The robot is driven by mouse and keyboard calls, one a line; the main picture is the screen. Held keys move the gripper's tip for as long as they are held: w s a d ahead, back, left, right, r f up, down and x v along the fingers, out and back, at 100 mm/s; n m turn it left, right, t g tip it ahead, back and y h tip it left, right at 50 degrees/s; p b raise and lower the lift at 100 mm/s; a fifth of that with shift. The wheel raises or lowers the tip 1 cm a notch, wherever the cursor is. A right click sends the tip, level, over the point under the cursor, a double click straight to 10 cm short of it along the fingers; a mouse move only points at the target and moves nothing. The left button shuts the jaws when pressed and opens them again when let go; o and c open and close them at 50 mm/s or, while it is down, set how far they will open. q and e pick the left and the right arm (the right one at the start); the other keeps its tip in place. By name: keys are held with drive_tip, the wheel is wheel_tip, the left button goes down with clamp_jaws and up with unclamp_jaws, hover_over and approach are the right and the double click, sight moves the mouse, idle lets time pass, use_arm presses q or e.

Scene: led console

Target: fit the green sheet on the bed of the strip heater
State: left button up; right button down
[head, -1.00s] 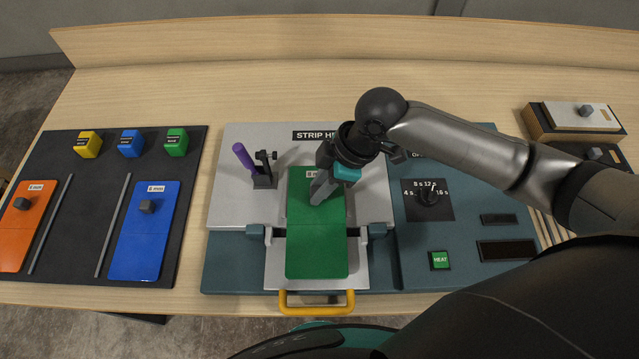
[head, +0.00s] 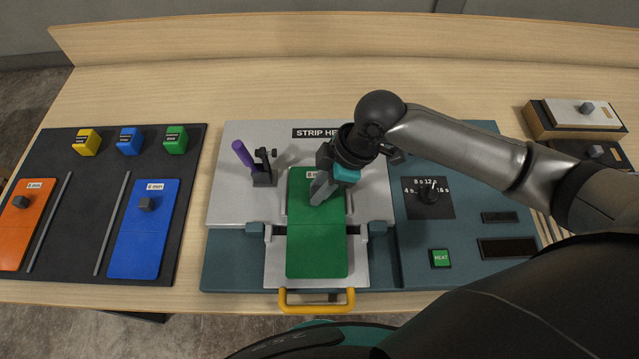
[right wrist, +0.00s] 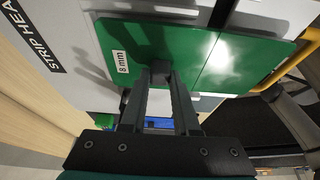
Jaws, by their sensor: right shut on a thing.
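The green sheet (head: 316,251) lies along the middle of the strip heater (head: 226,191), its near end reaching toward the yellow handle. A crease line crosses it. It also shows in the right wrist view (right wrist: 201,64), with an "8 mm" label. My right gripper (head: 318,198) is over the far half of the sheet. In the right wrist view its fingers (right wrist: 160,72) are shut on the small dark knob of the sheet. Whether the sheet rests fully flat on the bed, I cannot tell. My left gripper is not in view.
A purple-handled lever (head: 243,155) stands left of the sheet. The yellow handle (head: 317,303) is at the front. A dial (head: 429,194) and HEAT button (head: 440,258) are on the right. A dark rack (head: 103,178) holds blue (head: 146,232) and orange (head: 24,231) sheets.

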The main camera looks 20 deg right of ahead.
drive_tip(key=shift+f, duration=0.55)
idle(0.4)
drive_tip(key=c, duration=0.6)
unclamp_jaws()
drive_tip(key=p+v, duration=0.1)
drive_tip(key=v, duration=1.4)
drive_tip(key=shift+d+r, duration=0.1)
